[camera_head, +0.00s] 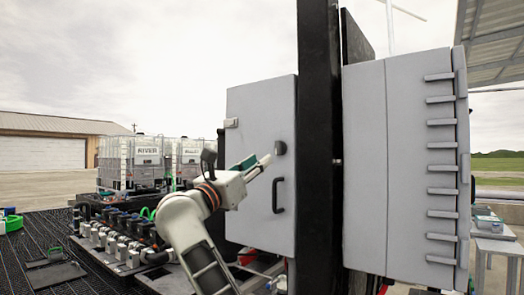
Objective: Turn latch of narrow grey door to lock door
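The narrow grey door (258,110) is closed or nearly closed on its cabinet, left of a black post. A small dark latch (280,148) sits near its right edge, above a black pull handle (278,196). My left gripper is not in view.
A black post (318,130) stands right of the door, with a wider grey cabinet (400,165) beyond it. Manifold valves and pipes (115,240) lie at lower left. Caged white totes (135,163) stand behind. A small table (495,238) is at far right.

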